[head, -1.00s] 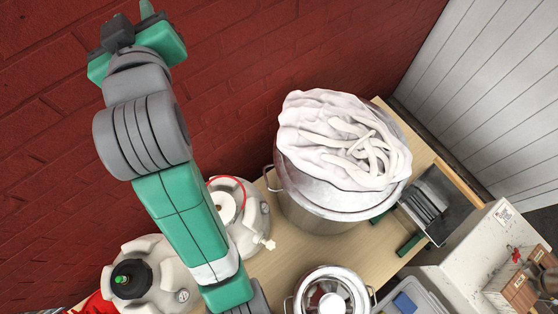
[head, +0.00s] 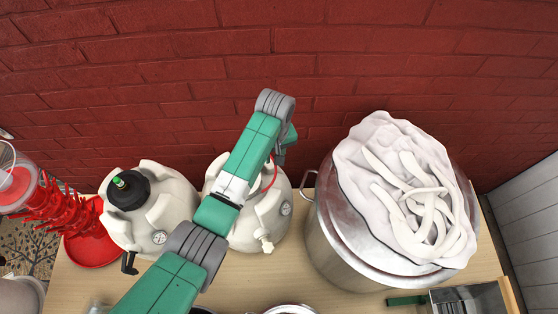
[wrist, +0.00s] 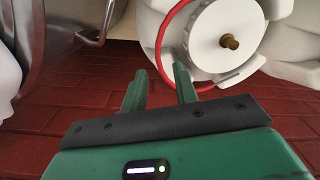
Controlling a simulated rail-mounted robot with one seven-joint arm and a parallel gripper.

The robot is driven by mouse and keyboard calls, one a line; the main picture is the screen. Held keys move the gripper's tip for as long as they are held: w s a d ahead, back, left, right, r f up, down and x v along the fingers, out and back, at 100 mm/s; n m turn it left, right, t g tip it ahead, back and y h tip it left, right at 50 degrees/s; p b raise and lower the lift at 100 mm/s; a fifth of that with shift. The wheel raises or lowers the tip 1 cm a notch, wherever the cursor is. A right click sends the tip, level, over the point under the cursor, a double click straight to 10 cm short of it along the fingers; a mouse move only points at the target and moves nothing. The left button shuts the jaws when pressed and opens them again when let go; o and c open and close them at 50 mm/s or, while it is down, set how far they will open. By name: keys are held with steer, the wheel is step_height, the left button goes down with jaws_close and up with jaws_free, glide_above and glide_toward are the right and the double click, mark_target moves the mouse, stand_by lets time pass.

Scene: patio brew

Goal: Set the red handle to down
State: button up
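The red handle (wrist: 162,38) is a thin curved band around the white cap (wrist: 222,38) of a white keg. In the head view, part of the red handle (head: 273,176) shows on top of the right-hand white keg (head: 262,218), partly hidden by my arm. My gripper (wrist: 159,68) is open, its two green fingers apart with nothing clearly held between them. In the wrist view, the right fingertip overlaps the lower left of the red band; I cannot tell whether they touch. In the head view, my gripper (head: 281,155) is mostly hidden behind my arm, near the wall.
A large steel pot (head: 335,240) with a white cloth bundle (head: 408,190) stands right of the keg. Another white keg (head: 170,215) with a black cap stands to the left. A red bottle rack (head: 60,208) is farther left. The brick wall (head: 370,60) is close behind.

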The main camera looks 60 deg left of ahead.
steer(key=shift+f, duration=1.55)
jaws_close()
steer(key=shift+d+r, duration=0.1)
